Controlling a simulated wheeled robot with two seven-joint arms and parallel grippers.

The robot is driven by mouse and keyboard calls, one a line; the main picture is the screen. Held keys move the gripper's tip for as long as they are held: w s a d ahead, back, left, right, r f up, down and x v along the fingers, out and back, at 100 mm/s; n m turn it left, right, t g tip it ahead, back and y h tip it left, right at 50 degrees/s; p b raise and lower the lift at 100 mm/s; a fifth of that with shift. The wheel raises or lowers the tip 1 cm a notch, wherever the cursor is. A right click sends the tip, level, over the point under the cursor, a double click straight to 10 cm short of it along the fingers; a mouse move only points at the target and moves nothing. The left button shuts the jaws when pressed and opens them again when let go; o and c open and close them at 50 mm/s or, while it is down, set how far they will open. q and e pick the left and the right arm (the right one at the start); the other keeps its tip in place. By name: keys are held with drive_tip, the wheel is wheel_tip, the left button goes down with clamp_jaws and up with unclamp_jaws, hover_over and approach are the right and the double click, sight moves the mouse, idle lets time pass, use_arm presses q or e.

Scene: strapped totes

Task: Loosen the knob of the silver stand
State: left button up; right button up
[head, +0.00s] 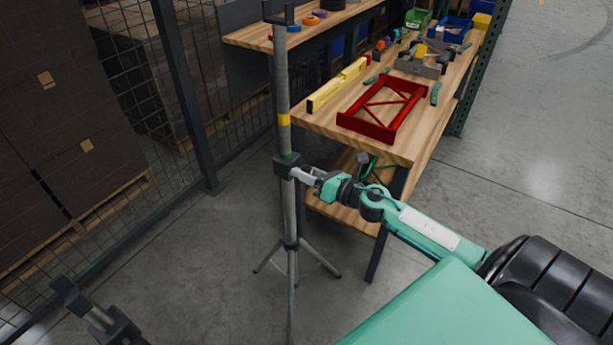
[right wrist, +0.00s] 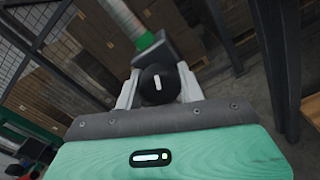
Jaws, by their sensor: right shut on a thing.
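The silver stand (head: 280,95) is an upright pole on tripod legs, with a yellow band partway up and a dark clamp collar (head: 287,164) at mid-height. In the right wrist view the collar (right wrist: 158,52) has a round black knob (right wrist: 159,85) with a white mark on its face. My right gripper (head: 297,172) is at the collar; in the right wrist view its two fingers (right wrist: 158,90) stand on either side of the knob, shut on it. In the head view the knob is hidden by the gripper. My left gripper does not show clearly in the head view.
A wooden workbench (head: 322,118) stands right behind the stand, with a red frame (head: 383,107) and a yellow level (head: 338,84) on it. A mesh fence (head: 150,100) runs along the left. A dark bracketed post (head: 95,315) is at lower left. Open floor lies to the right.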

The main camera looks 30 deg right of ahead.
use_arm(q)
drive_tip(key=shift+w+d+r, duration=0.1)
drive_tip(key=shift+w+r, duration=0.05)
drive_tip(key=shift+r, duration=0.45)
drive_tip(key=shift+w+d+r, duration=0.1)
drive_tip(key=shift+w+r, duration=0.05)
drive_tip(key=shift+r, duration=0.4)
use_arm(e)
drive_tip(key=shift+f+n, duration=0.15)
drive_tip(key=shift+n, duration=0.65)
drive_tip(key=o, duration=1)
drive_tip(key=shift+s+d+b, duration=0.2)
drive_tip(key=shift+s+b, duration=0.2)
drive_tip(key=shift+s, duration=0.05)
use_arm(q)
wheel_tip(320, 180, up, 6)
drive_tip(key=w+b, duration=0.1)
drive_tip(key=b, duration=0.1)
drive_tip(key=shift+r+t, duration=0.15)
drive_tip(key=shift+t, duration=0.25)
use_arm(e)
drive_tip(key=v, duration=1.3)
